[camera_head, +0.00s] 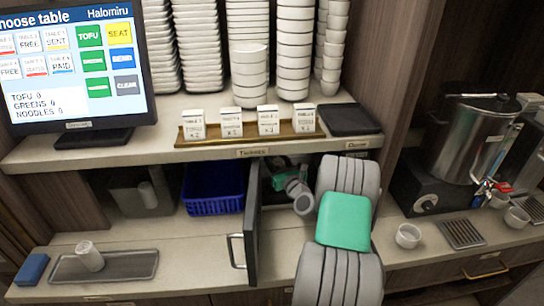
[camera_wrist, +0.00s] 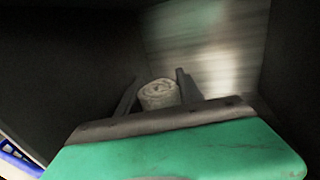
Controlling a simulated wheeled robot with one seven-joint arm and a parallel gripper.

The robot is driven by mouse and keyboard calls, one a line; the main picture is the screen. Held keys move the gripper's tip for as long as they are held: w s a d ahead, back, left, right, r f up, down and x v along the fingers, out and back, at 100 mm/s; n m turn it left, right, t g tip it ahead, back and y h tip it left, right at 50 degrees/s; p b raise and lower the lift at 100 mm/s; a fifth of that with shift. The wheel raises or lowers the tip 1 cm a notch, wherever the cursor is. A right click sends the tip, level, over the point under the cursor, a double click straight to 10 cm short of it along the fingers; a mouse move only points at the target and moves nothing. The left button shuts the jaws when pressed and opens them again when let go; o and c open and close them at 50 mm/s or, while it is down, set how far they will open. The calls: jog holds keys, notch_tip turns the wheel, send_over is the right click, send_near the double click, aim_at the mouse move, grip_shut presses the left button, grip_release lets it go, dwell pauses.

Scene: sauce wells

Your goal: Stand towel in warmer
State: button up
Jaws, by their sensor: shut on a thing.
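A rolled white towel (camera_wrist: 160,95) shows in the wrist view with its spiral end toward the camera. My gripper (camera_wrist: 158,84) is shut on it, one dark finger on each side. They are inside a dark compartment, the warmer, with a shiny metal wall (camera_wrist: 200,45) behind. I cannot tell whether the towel touches the floor. In the head view the warmer's door (camera_head: 252,215) stands open under the shelf, and my arm reaches in. The held towel and fingertips are not clear there. Another rolled towel (camera_head: 89,256) stands slightly tilted on a grey tray (camera_head: 130,268) at left.
A blue basket (camera_head: 214,190) and a grey bin (camera_head: 128,196) stand left of the open door. A wooden tray (camera_head: 250,136) with several white cards sits on the shelf above. A small cup (camera_head: 408,236) and an urn (camera_head: 475,140) are to the right.

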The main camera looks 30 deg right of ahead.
jog(key=w, duration=0.1)
jog(key=w+f, duration=0.1)
jog(key=w+p, duration=0.1)
jog(key=shift+w+d+f, duration=0.15)
jog(key=shift+w+d, duration=0.15)
jog(key=shift+w, duration=0.05)
jog(key=shift+s+f, duration=0.1)
jog(key=shift+s, duration=0.05)
jog(key=shift+f, duration=0.15)
jog(key=o, duration=1.4)
jog(key=s+b, duration=0.1)
jog(key=s, duration=0.2)
jog(key=s+a+b, duration=0.1)
jog(key=s, duration=0.3)
jog(key=s+b, duration=0.1)
jog(key=s, duration=0.3)
jog(key=shift+s+a, duration=0.1)
jog(key=shift+a, duration=0.3)
jog(key=shift+s+a, duration=0.1)
jog(key=shift+s, duration=0.15)
